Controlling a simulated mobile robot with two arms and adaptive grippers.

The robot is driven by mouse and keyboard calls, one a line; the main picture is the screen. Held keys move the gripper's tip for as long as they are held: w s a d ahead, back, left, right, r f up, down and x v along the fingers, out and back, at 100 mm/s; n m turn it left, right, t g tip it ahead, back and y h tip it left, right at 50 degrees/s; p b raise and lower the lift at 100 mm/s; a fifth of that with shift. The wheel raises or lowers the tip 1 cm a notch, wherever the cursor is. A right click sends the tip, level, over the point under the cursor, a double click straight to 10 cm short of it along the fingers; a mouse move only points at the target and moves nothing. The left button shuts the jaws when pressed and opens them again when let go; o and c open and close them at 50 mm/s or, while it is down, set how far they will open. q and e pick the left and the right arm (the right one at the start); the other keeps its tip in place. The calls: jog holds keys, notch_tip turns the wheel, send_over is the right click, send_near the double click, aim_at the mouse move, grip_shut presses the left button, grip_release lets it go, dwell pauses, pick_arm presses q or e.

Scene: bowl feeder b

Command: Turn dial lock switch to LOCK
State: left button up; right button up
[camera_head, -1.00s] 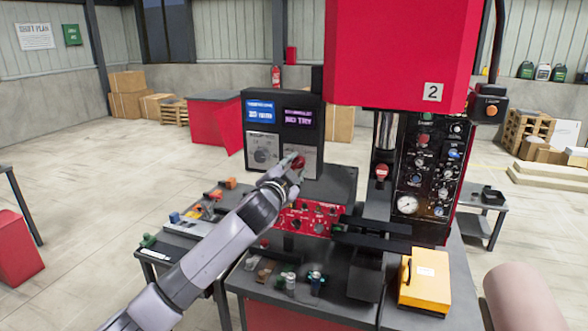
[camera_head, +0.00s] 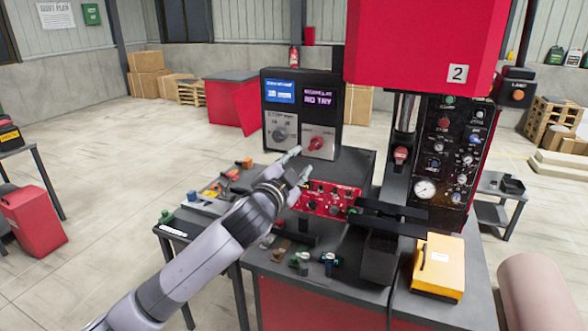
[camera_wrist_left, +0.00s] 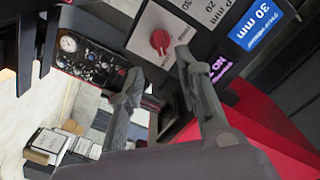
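The dial lock switch appears as a red knob (camera_head: 318,143) on a pale plate at the lower right of the dark control box (camera_head: 347,150). The knob also shows in the left wrist view (camera_wrist_left: 160,40), just beyond the fingertips. Its plate lettering is too small to tell which mark it points to. My left gripper (camera_head: 301,162) is below and left of the knob in the head view, apart from it. In the left wrist view its two fingers (camera_wrist_left: 159,64) are spread with nothing between them. My right gripper is not in view.
A grey dial (camera_head: 280,133) sits left of the red knob, below a blue display (camera_head: 280,91) and a purple-lettered display (camera_head: 318,97). A red button panel (camera_head: 325,198) lies below the gripper. The red press (camera_head: 420,45) stands right, with a yellow box (camera_head: 438,268) on the table.

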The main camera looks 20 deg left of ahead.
pick_arm(q)
jog(key=shift+s, duration=1)
jog(key=s+a+f+n+g+y+b, duration=0.1)
jog(key=a+f+n+g+b, duration=0.15)
jog(key=f, duration=1.95)
jog(key=s+a+f+n+g+b, duration=0.1)
jog(key=a+f+g+b, duration=0.25)
jog(key=f, duration=1.75)
jog(key=s+f+g, duration=0.2)
jog(key=s+f, duration=0.3)
jog(key=f, duration=0.4)
jog(key=s+f+g, duration=0.1)
jog(key=s+f, duration=0.3)
jog(key=f, duration=0.4)
jog(key=s+d+f+n+g+b, duration=0.1)
jog(key=s+f+n+g+b, duration=0.2)
jog(key=s+f, duration=1.55)
jog(key=s+d+f+g, duration=0.1)
jog(key=s+f, duration=0.2)
jog(key=s, duration=0.6)
jog(key=s+d+f+g+b, duration=0.1)
jog(key=s+f, duration=0.3)
jog(key=s, duration=0.6)
jog(key=s+d+f+g+b, duration=0.1)
jog(key=s+d+f+g, duration=0.1)
jog(key=s, duration=0.7)
notch_tip(320, 180, down, 2)
jog(key=shift+s+d+f+n+g, duration=0.15)
jog(key=shift+d+n+g, duration=0.15)
jog(key=shift+g, duration=0.2)
